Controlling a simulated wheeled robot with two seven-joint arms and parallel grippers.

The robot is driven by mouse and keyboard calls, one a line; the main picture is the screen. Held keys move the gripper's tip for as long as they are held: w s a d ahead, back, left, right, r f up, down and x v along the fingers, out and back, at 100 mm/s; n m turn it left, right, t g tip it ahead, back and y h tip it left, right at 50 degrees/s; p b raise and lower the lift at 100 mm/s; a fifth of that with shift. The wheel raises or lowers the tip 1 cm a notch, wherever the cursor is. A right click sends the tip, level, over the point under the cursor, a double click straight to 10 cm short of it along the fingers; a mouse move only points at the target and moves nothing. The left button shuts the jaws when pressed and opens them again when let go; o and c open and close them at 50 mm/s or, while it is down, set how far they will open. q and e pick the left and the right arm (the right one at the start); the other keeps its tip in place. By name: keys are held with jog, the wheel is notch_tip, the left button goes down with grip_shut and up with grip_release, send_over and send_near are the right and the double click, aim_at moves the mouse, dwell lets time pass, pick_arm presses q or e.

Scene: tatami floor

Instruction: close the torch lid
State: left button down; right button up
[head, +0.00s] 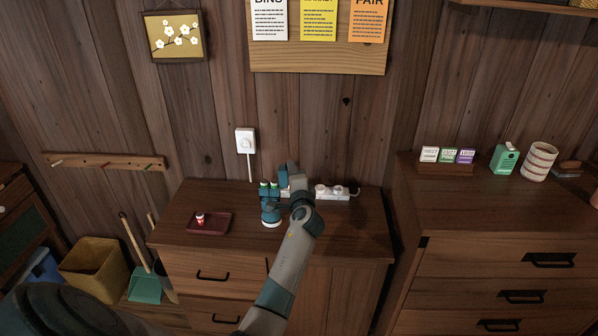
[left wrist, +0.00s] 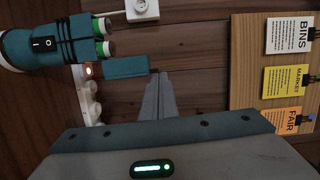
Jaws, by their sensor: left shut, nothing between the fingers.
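The teal torch (head: 271,213) stands upright on the low cabinet, and lies across the upper left of the left wrist view (left wrist: 48,45). Green-ended batteries (left wrist: 103,48) show at its open top. The torch lid (left wrist: 125,67) is a flat teal piece standing open beside the battery end. My left gripper (head: 286,188) is beside the torch top, partly hidden by my own arm. In the left wrist view its fingers (left wrist: 158,80) are shut and empty, their tips close to the lid's end. I cannot tell whether they touch it. My right gripper is not in view.
A white power strip (head: 332,192) lies behind and right of the torch, near the wall. A dark red tray (head: 222,224) with a small red-and-white item (head: 200,218) sits to the left. The cabinet's right front top is clear. A taller drawer unit (head: 490,215) stands right.

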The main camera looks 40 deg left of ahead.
pick_arm(q)
jog(key=s+a+f+n+h+p, duration=0.4)
jog(key=s+a+n+p, duration=0.2)
jog(key=a+n, duration=0.5)
jog(key=n, duration=0.2)
jog(key=shift+s+f+n+h, duration=0.15)
jog(key=shift+s+n+h, duration=0.15)
jog(key=shift+s+n, duration=0.1)
dwell(0.6)
